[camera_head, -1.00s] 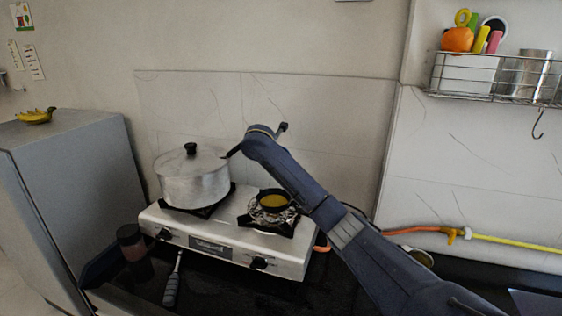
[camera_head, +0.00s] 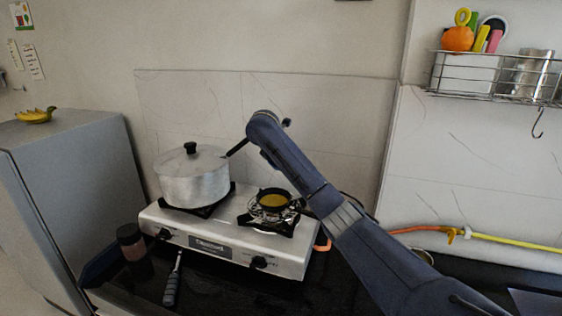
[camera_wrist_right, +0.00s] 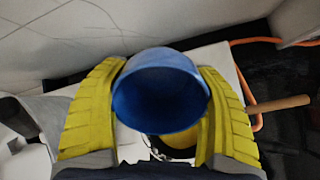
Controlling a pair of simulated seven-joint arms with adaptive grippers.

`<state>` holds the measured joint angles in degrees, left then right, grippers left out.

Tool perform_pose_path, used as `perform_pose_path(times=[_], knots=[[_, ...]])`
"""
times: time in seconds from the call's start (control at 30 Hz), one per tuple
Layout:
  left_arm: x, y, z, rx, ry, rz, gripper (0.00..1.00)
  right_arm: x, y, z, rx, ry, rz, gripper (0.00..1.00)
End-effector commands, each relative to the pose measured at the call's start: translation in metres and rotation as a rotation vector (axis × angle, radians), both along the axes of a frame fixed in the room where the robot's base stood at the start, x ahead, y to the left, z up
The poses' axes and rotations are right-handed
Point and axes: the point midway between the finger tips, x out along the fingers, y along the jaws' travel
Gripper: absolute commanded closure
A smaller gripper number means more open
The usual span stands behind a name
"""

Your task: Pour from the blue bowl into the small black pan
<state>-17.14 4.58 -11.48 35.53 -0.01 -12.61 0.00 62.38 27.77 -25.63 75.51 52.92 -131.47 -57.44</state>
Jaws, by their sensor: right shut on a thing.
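The small black pan (camera_head: 274,199) sits on the right burner and holds something yellow. In the right wrist view only part of the pan (camera_wrist_right: 180,152) shows behind the bowl, with a wooden handle (camera_wrist_right: 280,105) to the right. The blue bowl (camera_wrist_right: 160,88) is between the yellow fingers of my right gripper (camera_wrist_right: 160,100), which is shut on it. The inside of the bowl is dark, and I cannot make out any contents. In the head view I cannot make out the bowl; my right arm is in front.
The white gas stove (camera_head: 215,240) also carries a large lidded metal pot (camera_head: 190,178) on the left burner. A dark jar (camera_head: 132,243) and a grey-handled tool (camera_head: 172,285) are in front. An orange hose (camera_head: 425,230) runs right. The tiled wall stands close behind.

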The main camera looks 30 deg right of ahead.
Motion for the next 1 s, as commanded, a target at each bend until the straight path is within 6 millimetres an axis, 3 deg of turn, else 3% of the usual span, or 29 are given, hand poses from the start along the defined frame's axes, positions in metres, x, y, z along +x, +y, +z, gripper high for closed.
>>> perform_pose_path(times=[0.43,0.7,1.0], knots=[[-0.001,0.000,0.000,0.000,0.001,0.001,0.60,0.000,0.001,-0.001,0.181,0.140,0.000,0.67],[-0.001,0.000,0.000,0.001,0.002,0.001,0.60,-0.005,-0.021,0.014,0.187,0.148,-0.002,0.67],[-0.002,0.000,0.000,0.000,0.002,0.001,0.60,-0.005,-0.015,0.005,0.177,0.142,0.008,0.67]])
